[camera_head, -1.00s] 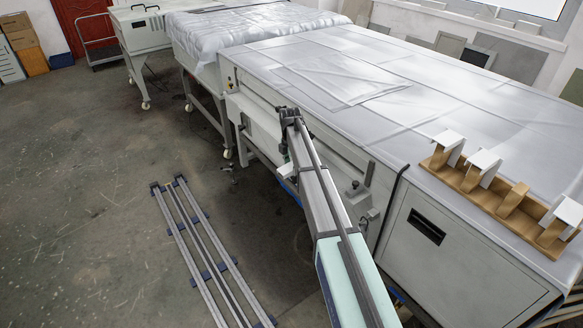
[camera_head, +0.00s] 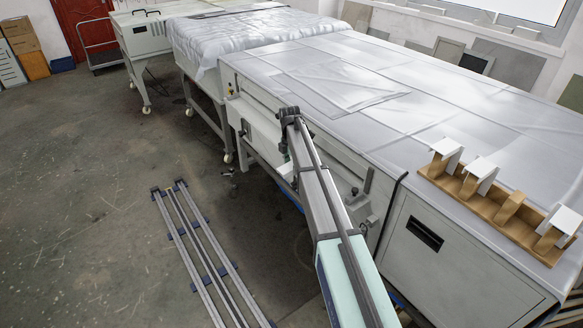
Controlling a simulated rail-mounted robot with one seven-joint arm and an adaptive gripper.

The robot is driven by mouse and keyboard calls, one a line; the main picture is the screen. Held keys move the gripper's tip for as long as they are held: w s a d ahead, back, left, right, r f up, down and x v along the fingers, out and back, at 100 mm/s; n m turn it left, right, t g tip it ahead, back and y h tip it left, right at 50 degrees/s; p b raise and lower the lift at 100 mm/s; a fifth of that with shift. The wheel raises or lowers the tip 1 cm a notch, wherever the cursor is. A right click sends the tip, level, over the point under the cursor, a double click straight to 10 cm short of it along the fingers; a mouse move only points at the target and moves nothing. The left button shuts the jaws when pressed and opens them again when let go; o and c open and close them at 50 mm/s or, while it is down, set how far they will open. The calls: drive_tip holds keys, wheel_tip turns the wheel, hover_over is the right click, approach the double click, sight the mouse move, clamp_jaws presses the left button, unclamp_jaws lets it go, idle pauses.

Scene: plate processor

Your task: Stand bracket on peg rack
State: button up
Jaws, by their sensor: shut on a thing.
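The wooden peg rack (camera_head: 492,212) lies on the covered top at the right front edge of the large machine. It has a row of slanted wooden pegs. White brackets sit on the two far pegs (camera_head: 447,148) (camera_head: 482,167) and on the nearest peg (camera_head: 561,219). The bare peg (camera_head: 509,207) stands between them. My gripper (camera_head: 285,157) is at the far end of my arm, left of the machine's side and well away from the rack. It is shut on a white bracket (camera_head: 285,169), mostly hidden behind my arm; its exact pose cannot be told.
The machine's long covered top (camera_head: 400,110) is mostly clear, with a folded sheet (camera_head: 340,85) on it. Its side wall stands close to my arm. Rails (camera_head: 208,255) lie on the floor to the left. A second covered table (camera_head: 245,35) stands behind.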

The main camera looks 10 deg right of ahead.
drive_tip(key=shift+r+p, duration=1.5)
drive_tip(key=shift+r, duration=1.85)
